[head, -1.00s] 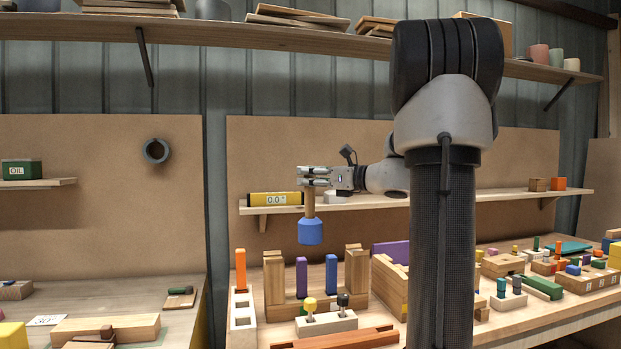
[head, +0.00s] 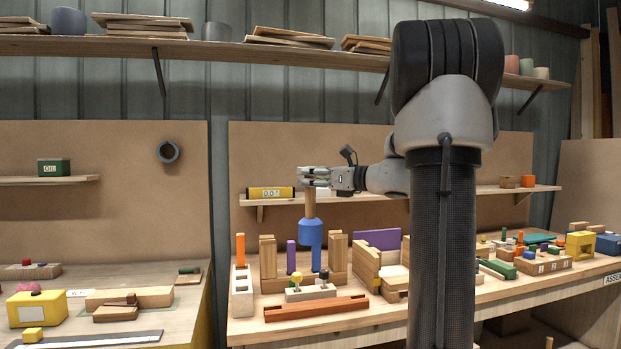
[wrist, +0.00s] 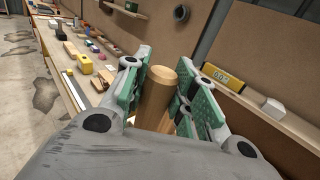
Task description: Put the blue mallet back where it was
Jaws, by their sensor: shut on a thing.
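The blue mallet has a blue head (head: 310,233) and a wooden handle, and it hangs head down from my gripper (head: 315,177). My gripper is shut on the upper end of the handle, which also shows between the green-padded fingers in the wrist view (wrist: 155,98). In the head view the mallet is in front of the wooden rack (head: 268,262) on the right bench and overlaps a blue peg (head: 316,260). I cannot tell whether the head touches anything.
A yellow level (head: 270,193) lies on the shelf behind my gripper. A white holed block (head: 241,292) with an orange peg, a reddish grooved bar (head: 315,308) and a peg block (head: 310,293) stand on the bench. A grey ring (head: 168,151) is on the left wall panel.

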